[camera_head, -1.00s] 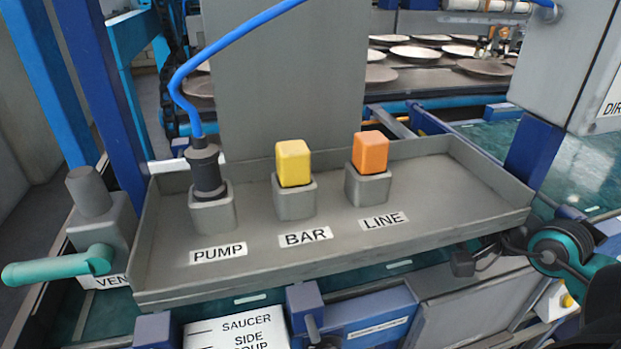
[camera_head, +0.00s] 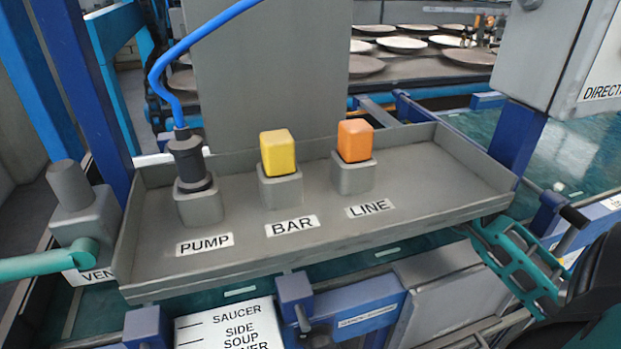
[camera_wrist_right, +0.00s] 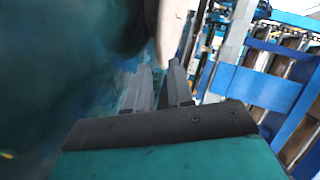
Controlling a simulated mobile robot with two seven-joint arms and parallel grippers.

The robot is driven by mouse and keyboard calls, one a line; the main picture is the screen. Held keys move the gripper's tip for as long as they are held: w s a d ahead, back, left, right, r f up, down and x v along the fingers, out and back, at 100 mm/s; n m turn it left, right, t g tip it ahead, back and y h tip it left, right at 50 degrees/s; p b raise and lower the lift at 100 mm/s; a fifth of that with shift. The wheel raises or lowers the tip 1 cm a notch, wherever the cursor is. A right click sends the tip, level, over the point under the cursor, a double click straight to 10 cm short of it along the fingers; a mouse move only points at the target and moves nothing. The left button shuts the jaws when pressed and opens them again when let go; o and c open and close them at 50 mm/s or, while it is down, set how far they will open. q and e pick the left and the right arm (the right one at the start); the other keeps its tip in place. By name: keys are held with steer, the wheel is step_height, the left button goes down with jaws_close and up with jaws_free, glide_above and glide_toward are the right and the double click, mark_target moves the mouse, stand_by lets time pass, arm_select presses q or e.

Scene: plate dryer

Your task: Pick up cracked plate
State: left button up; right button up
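Several plates lie on the dark belt at the back in the head view, one of them a pale plate (camera_head: 402,43). They are too small there for me to tell which one is cracked. In the right wrist view, the two grey fingers of my right gripper (camera_wrist_right: 163,82) stand apart with a narrow gap. A pale, curved edge (camera_wrist_right: 172,28), perhaps a plate's rim, shows just beyond the fingertips; I cannot tell whether they touch it. My right arm enters the head view at the lower right, but its fingers cannot be made out. My left gripper is not in view.
A grey control tray (camera_head: 420,205) fills the middle of the head view. It carries a pump plug (camera_head: 190,165) with a blue hose, a yellow block (camera_head: 278,153) and an orange block (camera_head: 355,141). A grey box (camera_head: 545,50) hangs at the upper right.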

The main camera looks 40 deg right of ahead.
steer(key=shift+x, duration=1.65)
steer(key=shift+a, duration=0.1)
jaws_close()
steer(key=shift+r, duration=0.1)
